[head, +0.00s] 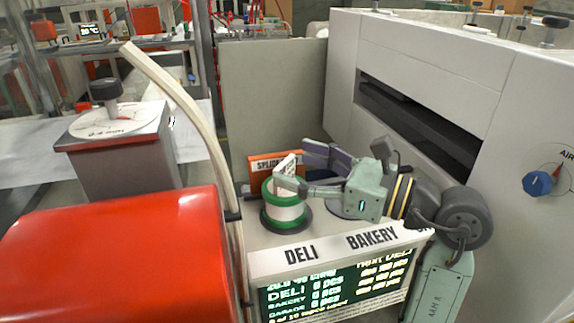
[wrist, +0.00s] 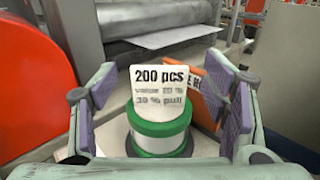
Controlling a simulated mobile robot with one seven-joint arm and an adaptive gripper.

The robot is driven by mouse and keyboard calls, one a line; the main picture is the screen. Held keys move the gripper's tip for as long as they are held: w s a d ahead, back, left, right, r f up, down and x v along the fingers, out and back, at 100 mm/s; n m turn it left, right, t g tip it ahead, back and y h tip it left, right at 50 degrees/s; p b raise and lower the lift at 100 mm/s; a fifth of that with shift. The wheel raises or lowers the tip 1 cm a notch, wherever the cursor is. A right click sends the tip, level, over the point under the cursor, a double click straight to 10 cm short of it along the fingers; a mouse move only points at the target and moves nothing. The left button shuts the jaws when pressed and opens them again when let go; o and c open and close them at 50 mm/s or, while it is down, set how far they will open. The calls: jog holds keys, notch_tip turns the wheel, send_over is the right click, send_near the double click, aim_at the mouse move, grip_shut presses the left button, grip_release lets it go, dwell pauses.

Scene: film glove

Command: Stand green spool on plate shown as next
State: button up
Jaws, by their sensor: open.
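The green spool (head: 286,207), green-rimmed with a white middle, stands upright on a dark round plate (head: 270,225) behind the DELI label. A white card (head: 287,172) stands up from its top and reads "200 pcs" in the wrist view (wrist: 158,92). My gripper (head: 302,170) is open. In the wrist view its purple-padded fingers (wrist: 160,110) are on both sides of the spool (wrist: 158,130), with visible gaps. Another round plate (head: 338,208) lies behind the BAKERY label, partly hidden by my gripper. The lit screen (head: 335,288) names DELI at its top right.
An orange sign block (head: 266,178) stands close behind the spool. A white machine (head: 430,75) with a dark slot rises at right. A red rounded cover (head: 120,255) and a pale curved bar (head: 190,115) are at left. A grey dial box (head: 120,150) stands behind them.

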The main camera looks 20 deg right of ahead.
jog(key=b+v, duration=0.2)
jog(key=v, duration=0.7)
jog(key=shift+a, duration=0.1)
